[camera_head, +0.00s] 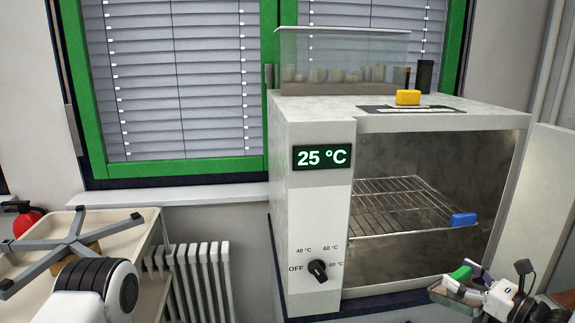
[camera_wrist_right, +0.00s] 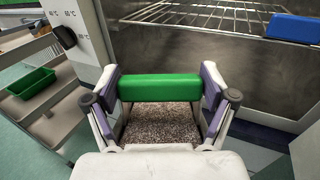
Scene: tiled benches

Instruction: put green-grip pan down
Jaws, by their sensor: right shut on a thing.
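My right gripper (camera_head: 466,281) is at the lower right of the head view, in front of the open oven. It is shut on the green grip (camera_head: 460,272) of the pan. In the right wrist view the green grip (camera_wrist_right: 158,87) lies crosswise between the two fingers. Brown, grainy material (camera_wrist_right: 162,124) shows just below the grip, and the pan's walls are mostly hidden. The oven (camera_head: 320,225) has an open chamber with a wire rack (camera_head: 395,205). A blue grip (camera_head: 463,219) sits at the rack's front right edge. My left gripper is not in view.
The oven door (camera_head: 552,195) stands open at the right. A yellow block (camera_head: 408,97) and a glass case (camera_head: 340,60) are on the oven's top. A beige trolley (camera_head: 145,235) stands at the left; a green bin (camera_wrist_right: 32,83) shows in the wrist view.

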